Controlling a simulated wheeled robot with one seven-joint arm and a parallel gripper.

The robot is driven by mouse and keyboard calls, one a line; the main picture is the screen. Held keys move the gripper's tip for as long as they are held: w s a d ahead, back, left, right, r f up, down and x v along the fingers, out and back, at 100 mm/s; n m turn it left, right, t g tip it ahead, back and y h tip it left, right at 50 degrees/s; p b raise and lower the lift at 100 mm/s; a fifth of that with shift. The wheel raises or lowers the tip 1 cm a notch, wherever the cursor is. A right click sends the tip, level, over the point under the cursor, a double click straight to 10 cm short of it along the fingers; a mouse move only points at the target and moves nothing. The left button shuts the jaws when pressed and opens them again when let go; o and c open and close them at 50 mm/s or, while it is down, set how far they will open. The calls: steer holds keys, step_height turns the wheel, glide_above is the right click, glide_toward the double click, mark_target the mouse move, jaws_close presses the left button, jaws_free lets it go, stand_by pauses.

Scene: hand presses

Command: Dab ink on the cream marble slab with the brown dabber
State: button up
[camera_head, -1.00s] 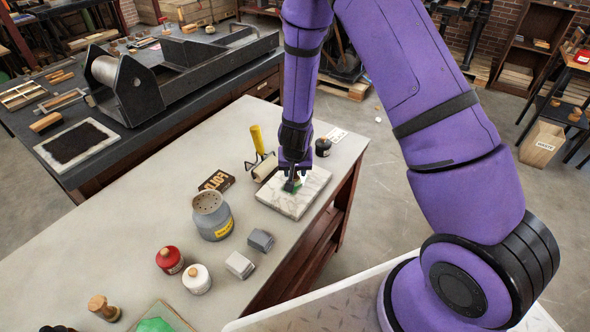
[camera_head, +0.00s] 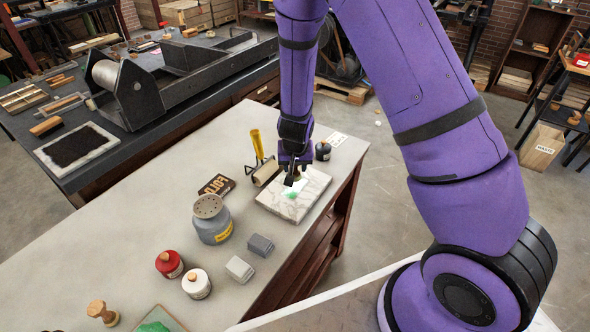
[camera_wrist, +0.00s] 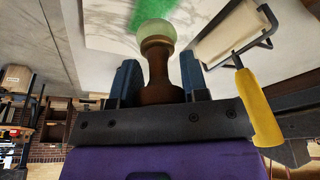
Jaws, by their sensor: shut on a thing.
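The brown dabber (camera_wrist: 158,62), with a pale green rounded pad, stands between the two fingers of my gripper (camera_wrist: 158,80), which is shut on its handle. The cream marble slab (camera_head: 275,203) lies on the pale bench, under and in front of my gripper (camera_head: 291,178) in the head view. It also fills the upper part of the wrist view (camera_wrist: 101,22). A small green ink patch (camera_head: 292,194) is on the slab, just past the pad in the wrist view (camera_wrist: 154,12). Whether the pad touches the slab is hard to tell.
Red (camera_head: 169,264) and white jars (camera_head: 196,284) stand nearer.

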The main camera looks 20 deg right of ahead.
steer(key=shift+r, duration=1.6)
